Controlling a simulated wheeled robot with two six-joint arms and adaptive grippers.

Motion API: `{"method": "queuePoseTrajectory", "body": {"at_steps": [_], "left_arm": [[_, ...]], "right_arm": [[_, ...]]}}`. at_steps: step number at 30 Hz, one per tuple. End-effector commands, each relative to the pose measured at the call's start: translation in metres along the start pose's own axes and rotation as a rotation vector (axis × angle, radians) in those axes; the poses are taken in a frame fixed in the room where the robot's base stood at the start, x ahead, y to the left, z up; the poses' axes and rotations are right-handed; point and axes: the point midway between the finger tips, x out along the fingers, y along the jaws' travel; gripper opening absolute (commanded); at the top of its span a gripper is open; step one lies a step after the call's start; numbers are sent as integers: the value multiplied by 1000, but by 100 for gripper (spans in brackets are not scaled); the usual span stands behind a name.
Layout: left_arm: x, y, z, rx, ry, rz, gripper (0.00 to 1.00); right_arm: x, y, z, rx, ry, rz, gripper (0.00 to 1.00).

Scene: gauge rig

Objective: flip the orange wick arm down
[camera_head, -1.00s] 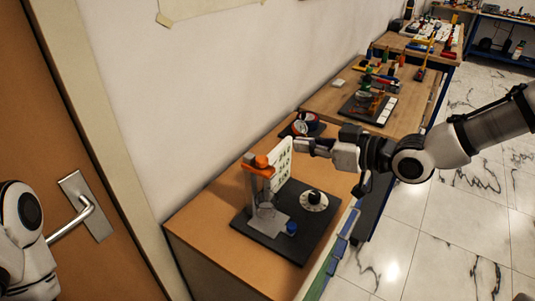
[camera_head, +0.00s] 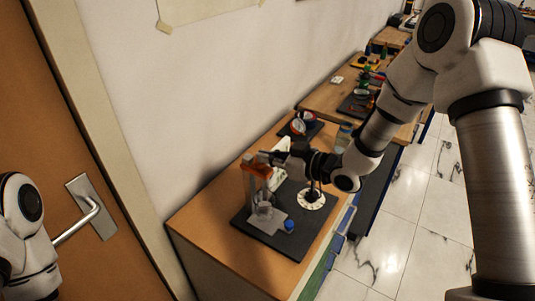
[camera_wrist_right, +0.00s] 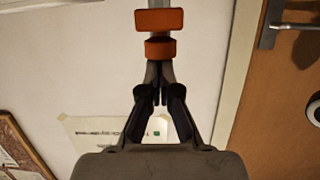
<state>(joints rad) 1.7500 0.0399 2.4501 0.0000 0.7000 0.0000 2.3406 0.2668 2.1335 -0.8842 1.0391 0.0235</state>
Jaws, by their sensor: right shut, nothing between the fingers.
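The orange wick arm (camera_head: 256,169) is at the top of an upright grey post (camera_head: 250,187) on the dark rig base (camera_head: 283,241). In the right wrist view, an orange bar (camera_wrist_right: 159,20) with a smaller orange block (camera_wrist_right: 160,47) below it lies just beyond the fingertips. My right gripper (camera_head: 263,155) is shut and empty, close beside the orange arm; its fingertips (camera_wrist_right: 159,70) appear right at the orange block. I cannot tell whether they touch. My left arm shows at the left edge, but its gripper is out of view.
A round gauge (camera_head: 299,126) stands behind. A door handle (camera_head: 92,208) is at the left. The table's front left is clear.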

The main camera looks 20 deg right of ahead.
Motion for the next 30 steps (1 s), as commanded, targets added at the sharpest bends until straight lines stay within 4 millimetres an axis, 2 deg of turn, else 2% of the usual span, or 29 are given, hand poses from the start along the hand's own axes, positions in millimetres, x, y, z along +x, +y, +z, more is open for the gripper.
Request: {"method": "queuePoseTrajectory", "body": {"at_steps": [8, 11, 18, 20, 30], "left_arm": [[4, 0, 0, 0, 0, 0, 40], [16, 0, 0, 0, 0, 0, 40], [61, 0, 0, 0, 0, 0, 40], [66, 0, 0, 0, 0, 0, 40], [65, 0, 0, 0, 0, 0, 40]], "right_arm": [[1, 0, 4, 0, 0, 0, 0], [5, 0, 18, 1, 0, 0, 0], [20, 0, 73, 2, -2, 0, 0], [22, 0, 80, 1, -1, 0, 0], [22, -1, 83, 2, -6, -1, 0]]}}
